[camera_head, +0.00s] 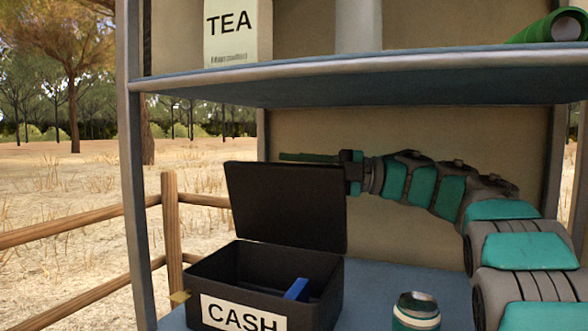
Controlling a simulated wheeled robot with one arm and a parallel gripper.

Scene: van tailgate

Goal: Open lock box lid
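The black lock box (212,275), labelled CASH, sits on the lower shelf with its front facing me. Its lid (285,203) is raised and stands nearly upright, leaning slightly back, so the inside shows. A blue item (297,290) lies in the box. My arm comes in from the right, and my gripper (310,157) is at the lid's upper right. A thin green finger points left along the lid's top edge, behind it. The lid hides part of my gripper, so I cannot tell whether it touches the lid or how its fingers are set.
A green and white can (416,313) stands right of the box. A small brass-coloured piece (180,297) shows at the box's left side. The upper shelf (380,77) is overhead, bearing a TEA packet (238,32) and a green roll (555,27). A grey post (137,200) stands at left.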

